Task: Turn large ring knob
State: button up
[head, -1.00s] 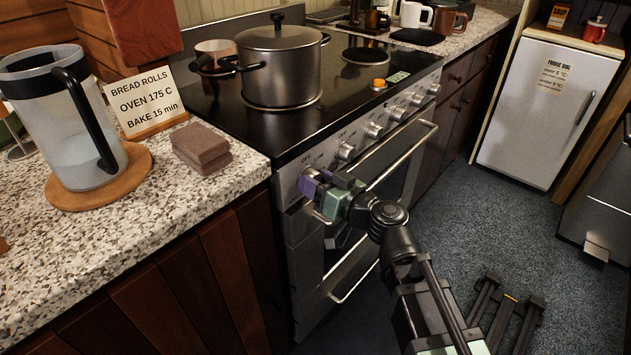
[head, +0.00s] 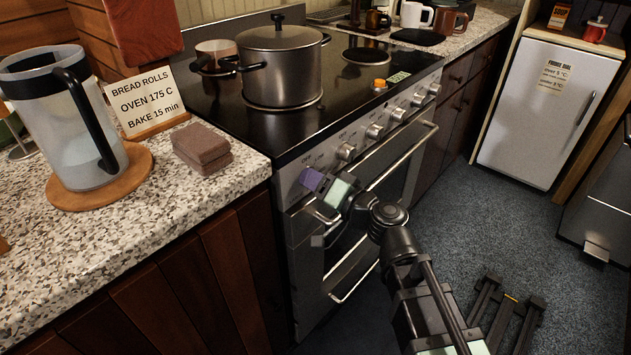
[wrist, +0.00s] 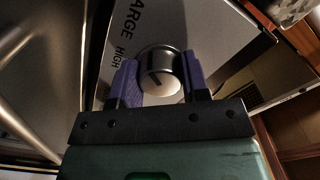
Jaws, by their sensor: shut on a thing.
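The large ring knob (wrist: 160,72) shows in the wrist view as a round knob with a dark side, a pale face and a dark pointer line. The lettering "LARGE" and "HIGH" is on the panel beside it. My gripper (wrist: 161,76) has one purple finger on each side of the knob and is shut on it. In the head view my gripper (head: 312,181) is at the left end of the stove's front panel (head: 326,160), and it hides the knob there. Only one purple finger shows clearly in that view.
More knobs (head: 374,131) run along the panel to the right. The oven door handle (head: 402,158) is just below and right of my gripper. A lidded pot (head: 280,72) stands on the cooktop. The counter (head: 215,187) edge is close on the left.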

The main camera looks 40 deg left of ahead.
jog(key=m, duration=0.7)
jog(key=shift+r, duration=0.1)
jog(key=m, duration=0.7)
jog(key=shift+m, duration=0.3)
jog(key=m, duration=0.5)
jog(key=shift+r, duration=0.1)
jog(key=m, duration=0.5)
jog(key=shift+m, duration=0.3)
jog(key=o, duration=0.9)
jog(key=shift+w, duration=0.1)
jog(key=shift+o, duration=0.2)
